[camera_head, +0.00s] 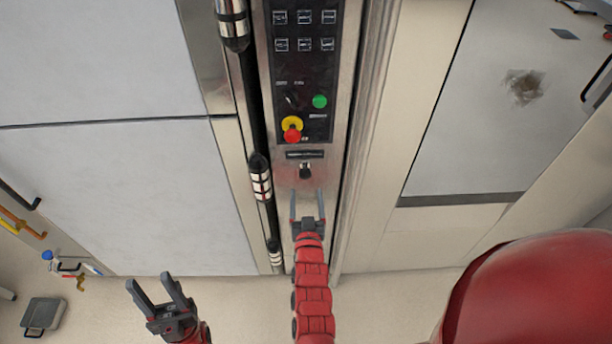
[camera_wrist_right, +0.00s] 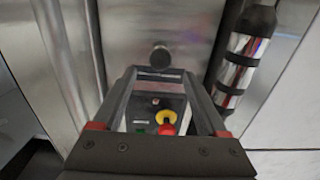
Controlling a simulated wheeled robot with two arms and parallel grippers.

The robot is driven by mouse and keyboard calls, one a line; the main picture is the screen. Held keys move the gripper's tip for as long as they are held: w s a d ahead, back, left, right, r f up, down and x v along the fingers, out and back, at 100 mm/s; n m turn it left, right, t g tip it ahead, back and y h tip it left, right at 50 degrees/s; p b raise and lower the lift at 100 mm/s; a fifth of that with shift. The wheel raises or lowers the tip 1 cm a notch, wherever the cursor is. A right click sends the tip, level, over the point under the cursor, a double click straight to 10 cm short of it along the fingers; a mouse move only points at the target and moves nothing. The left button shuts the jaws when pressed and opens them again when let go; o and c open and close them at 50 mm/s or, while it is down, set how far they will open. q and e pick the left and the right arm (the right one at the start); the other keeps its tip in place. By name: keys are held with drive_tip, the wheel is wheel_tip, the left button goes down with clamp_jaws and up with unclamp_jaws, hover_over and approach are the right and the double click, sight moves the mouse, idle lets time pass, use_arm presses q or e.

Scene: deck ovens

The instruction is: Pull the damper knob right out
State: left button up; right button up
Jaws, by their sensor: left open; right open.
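The damper knob (camera_head: 305,170) is a small dark knob on the steel column, just below a dark slot and the black control panel. In the right wrist view the knob (camera_wrist_right: 160,57) looks round and dark and shows just beyond my fingertips, roughly centred between them. My right gripper (camera_head: 307,200) is open and empty just below the knob in the head view; its fingers (camera_wrist_right: 159,73) do not close on it. I cannot tell how far the knob stands out. My left gripper (camera_head: 149,285) is open and empty at the lower left, away from the column.
The control panel (camera_head: 304,70) has a red and yellow emergency button (camera_head: 292,130) and a green button (camera_head: 320,101). A black bar handle with chrome bands (camera_head: 260,178) runs close along the column's left side. A grey scale-like object (camera_head: 43,314) lies on the floor.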

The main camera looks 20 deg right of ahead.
sight(306, 177)
drive_tip(key=p+x, duration=0.1)
drive_tip(key=x, duration=0.5)
drive_tip(key=shift+w+d, duration=0.1)
drive_tip(key=shift+w, duration=0.25)
clamp_jaws()
idle(1.1)
